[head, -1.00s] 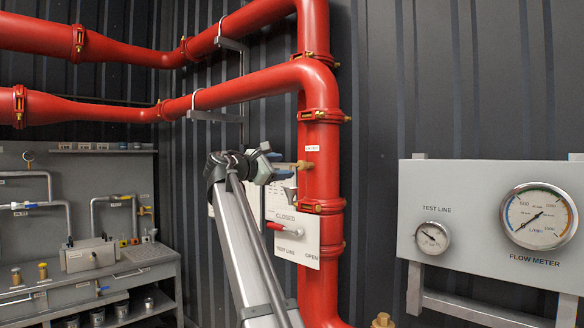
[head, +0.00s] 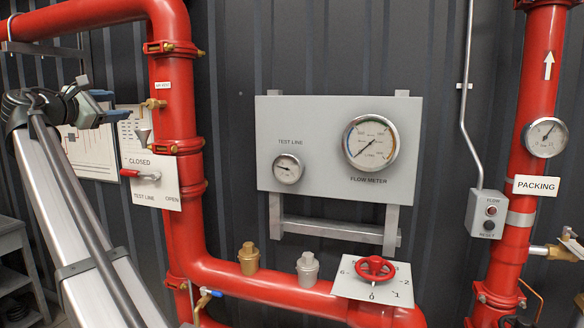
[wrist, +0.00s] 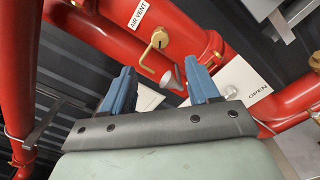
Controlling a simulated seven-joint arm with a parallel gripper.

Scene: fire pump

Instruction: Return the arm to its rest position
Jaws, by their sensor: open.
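My gripper (head: 98,102) is raised at the left of the head view, in front of the wall and left of the vertical red pipe (head: 175,110). In the wrist view my gripper (wrist: 160,90) shows two blue fingers spread apart with nothing between them. Beyond the fingers are the brass air vent cock (wrist: 158,40) and a small grey funnel (wrist: 170,78) on the red pipe. The fingers appear apart from them. The test line plate (head: 150,160) carries a red-handled lever (head: 135,173) beside the word CLOSED.
A grey gauge panel (head: 300,110) with two dials hangs at the centre. Below it are a red handwheel (head: 375,268) and two capped fittings on the red pipe. A red pipe (head: 525,150) labelled PACKING and a flow/reset box (head: 487,213) stand at the right.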

